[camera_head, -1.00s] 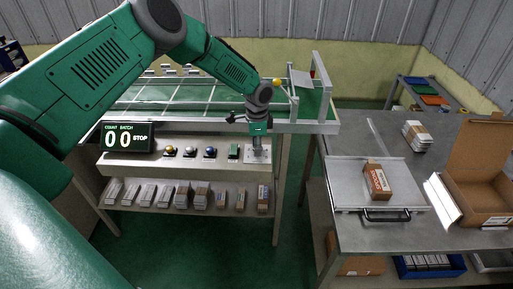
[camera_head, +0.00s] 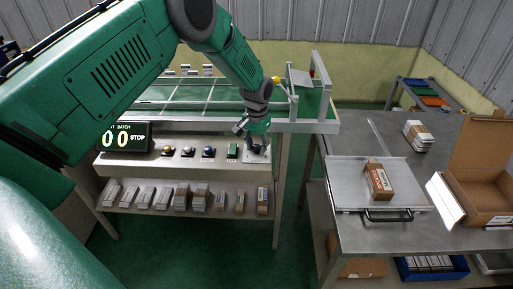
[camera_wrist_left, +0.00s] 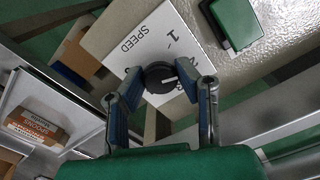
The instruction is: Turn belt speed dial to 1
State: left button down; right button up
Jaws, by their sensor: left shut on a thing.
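The belt speed dial (camera_wrist_left: 159,77) is a round black knob with a white pointer line, on a white plate (camera_wrist_left: 128,38) marked SPEED and 1. In the left wrist view the pointer lies roughly sideways, toward the right finger, not at the numeral 1. My left gripper (camera_wrist_left: 160,88) is shut on the dial, with a blue-padded finger on each side. In the head view my left gripper (camera_head: 257,146) is at the right end of the control panel, and it hides the dial. My right gripper is in neither view.
A green switch box (camera_head: 232,151) and several coloured buttons (camera_head: 188,150) sit left of the plate. The conveyor (camera_head: 190,95) is behind. A steel table (camera_head: 360,235) with boxes stands at the right.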

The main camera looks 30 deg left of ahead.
pick_arm(q)
jog(key=n, duration=0.3)
jog(key=w+n, duration=0.1)
jog(key=n, duration=0.1)
jog(key=shift+r+n+b, duration=0.3)
jog(key=shift+r, duration=0.05)
jog(key=shift+a+n, duration=0.1)
jog(key=shift+n, duration=2.1)
jog(key=c, duration=1.2)
grip_release()
jog(key=shift+s, duration=0.1)
jog(key=shift+s+f, duration=0.1)
jog(key=shift+f, duration=0.05)
